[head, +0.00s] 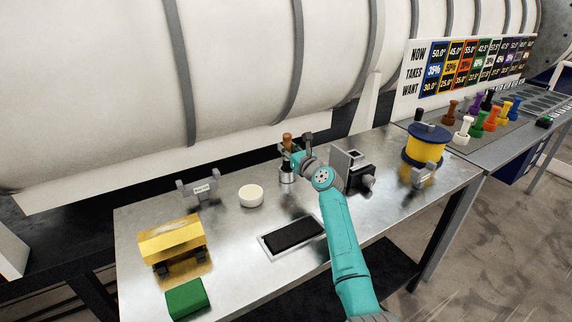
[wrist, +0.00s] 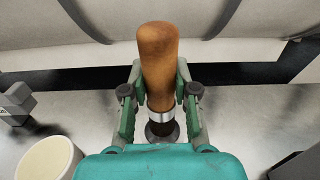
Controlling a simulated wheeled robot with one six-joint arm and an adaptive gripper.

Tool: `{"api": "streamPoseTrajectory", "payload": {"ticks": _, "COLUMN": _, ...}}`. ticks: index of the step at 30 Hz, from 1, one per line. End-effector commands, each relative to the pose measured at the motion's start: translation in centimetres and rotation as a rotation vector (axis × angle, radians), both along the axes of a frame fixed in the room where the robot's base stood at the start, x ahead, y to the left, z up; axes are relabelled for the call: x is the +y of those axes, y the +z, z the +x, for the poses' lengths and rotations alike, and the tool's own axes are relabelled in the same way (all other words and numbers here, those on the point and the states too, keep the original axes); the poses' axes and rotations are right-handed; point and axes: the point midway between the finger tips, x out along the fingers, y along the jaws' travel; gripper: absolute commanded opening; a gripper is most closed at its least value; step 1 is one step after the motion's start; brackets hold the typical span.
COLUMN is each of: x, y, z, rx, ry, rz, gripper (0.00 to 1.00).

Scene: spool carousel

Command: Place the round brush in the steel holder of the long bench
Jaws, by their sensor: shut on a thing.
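The round brush (head: 287,138) has a brown wooden handle and stands upright at the back of the long bench (head: 225,245). In the wrist view the brush (wrist: 158,60) shows its handle, a bright metal band and a dark lower part. My gripper (head: 289,155) is shut on it, one green finger on each side, as the wrist view also shows (wrist: 160,88). The small round steel holder (head: 287,178) is directly below the brush. A dark grey round rim (wrist: 162,131) shows around the brush's lower end. I cannot tell how deep the brush sits in it.
A round cream tub (head: 251,196) stands left of the holder, and a grey labelled bracket (head: 199,190) farther left. A black-and-grey device (head: 354,172) stands close on the right. A dark pad (head: 294,234), yellow box (head: 172,238), green block (head: 186,298) and yellow spool (head: 425,147) also occupy the bench.

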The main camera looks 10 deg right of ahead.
Motion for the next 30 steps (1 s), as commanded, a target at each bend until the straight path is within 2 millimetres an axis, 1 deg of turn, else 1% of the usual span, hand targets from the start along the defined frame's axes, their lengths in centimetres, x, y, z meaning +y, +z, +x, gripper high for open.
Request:
{"api": "streamPoseTrajectory", "payload": {"ticks": 1, "x": 0.0, "y": -0.5, "z": 0.0, "rx": 0.000, "ry": 0.000, "rz": 0.002, "gripper": 0.00}}
{"api": "streamPoseTrajectory", "payload": {"ticks": 5, "x": 0.1, "y": -1.4, "z": 0.0, "rx": -0.001, "ry": 0.001, "rz": 0.001, "gripper": 0.00}}
{"api": "streamPoseTrajectory", "payload": {"ticks": 10, "x": 0.1, "y": -3.7, "z": 0.0, "rx": 0.002, "ry": 0.001, "rz": 0.002, "gripper": 0.00}}
{"api": "streamPoseTrajectory", "payload": {"ticks": 13, "x": 0.1, "y": -4.6, "z": 0.0, "rx": -0.001, "ry": 0.001, "rz": 0.001, "gripper": 0.00}}
{"api": "streamPoseTrajectory", "payload": {"ticks": 28, "x": 0.1, "y": -5.3, "z": 0.0, "rx": -0.001, "ry": 0.001, "rz": 0.000, "gripper": 0.00}}
{"api": "streamPoseTrajectory", "payload": {"ticks": 29, "x": 0.1, "y": -5.3, "z": 0.0, "rx": -0.001, "ry": 0.001, "rz": 0.000, "gripper": 0.33}}
{"api": "streamPoseTrajectory", "payload": {"ticks": 30, "x": 0.1, "y": -5.2, "z": 0.0, "rx": -0.002, "ry": 0.001, "rz": 0.000, "gripper": 0.43}}
